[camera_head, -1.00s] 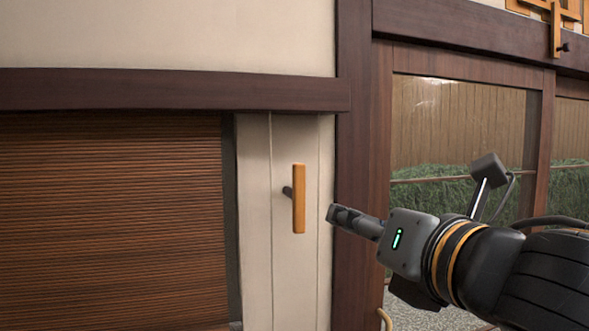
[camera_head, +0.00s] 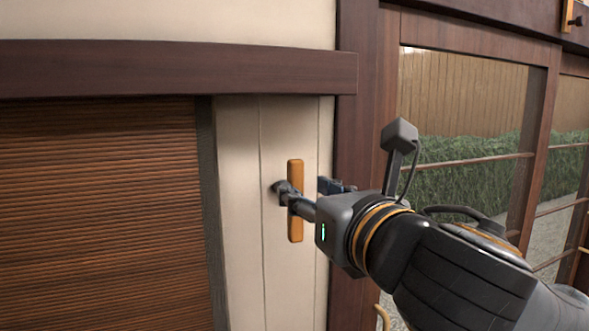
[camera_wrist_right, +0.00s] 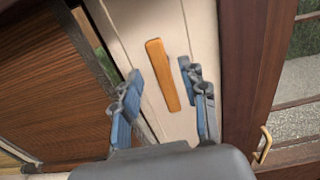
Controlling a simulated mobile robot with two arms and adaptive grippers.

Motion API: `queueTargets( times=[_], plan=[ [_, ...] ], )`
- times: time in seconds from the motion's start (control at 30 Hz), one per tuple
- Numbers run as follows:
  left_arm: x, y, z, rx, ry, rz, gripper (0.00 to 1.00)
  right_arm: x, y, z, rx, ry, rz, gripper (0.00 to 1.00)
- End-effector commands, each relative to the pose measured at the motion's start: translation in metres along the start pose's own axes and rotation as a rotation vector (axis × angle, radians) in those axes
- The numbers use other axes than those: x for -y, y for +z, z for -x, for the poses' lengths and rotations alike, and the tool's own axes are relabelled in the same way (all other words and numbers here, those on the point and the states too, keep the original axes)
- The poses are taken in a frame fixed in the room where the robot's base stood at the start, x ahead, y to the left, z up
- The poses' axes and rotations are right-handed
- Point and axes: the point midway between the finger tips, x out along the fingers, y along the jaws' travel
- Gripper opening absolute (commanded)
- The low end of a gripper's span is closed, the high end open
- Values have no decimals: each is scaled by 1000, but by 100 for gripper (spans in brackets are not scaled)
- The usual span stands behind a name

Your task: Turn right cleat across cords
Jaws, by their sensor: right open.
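The cleat (camera_head: 295,172) is an orange wooden bar standing upright on a cream wall panel. My right gripper (camera_head: 308,186) is at the cleat with its fingers spread to either side of the bar, and part of the bar is hidden behind a finger. In the right wrist view the cleat (camera_wrist_right: 161,75) lies between the two blue-padded fingers of the right gripper (camera_wrist_right: 163,100), with a gap on each side. Thin vertical lines, perhaps the cords, run down the panel (camera_head: 262,240). My left gripper is not in view.
A brown slatted blind (camera_head: 100,210) hangs to the left of the panel. A dark wooden post (camera_head: 356,130) and a glazed window (camera_head: 455,110) are on the right. A dark beam (camera_head: 170,70) runs above.

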Motion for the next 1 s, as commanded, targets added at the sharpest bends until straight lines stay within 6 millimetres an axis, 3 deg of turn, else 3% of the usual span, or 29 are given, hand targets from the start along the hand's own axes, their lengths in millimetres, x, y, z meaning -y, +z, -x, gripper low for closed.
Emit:
queueTargets(
  times=[0.1,0.3,0.67,0.9,1.0],
  plan=[
    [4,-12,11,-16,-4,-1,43,0,2,-23,-4,0,-2,43],
    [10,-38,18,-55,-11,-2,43,-1,1,-45,-2,2,0,43],
    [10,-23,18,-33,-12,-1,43,0,0,-51,0,1,0,43],
    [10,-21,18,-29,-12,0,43,0,0,-50,1,1,0,0],
    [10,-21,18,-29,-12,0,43,0,0,-50,1,1,0,0]
  ],
)
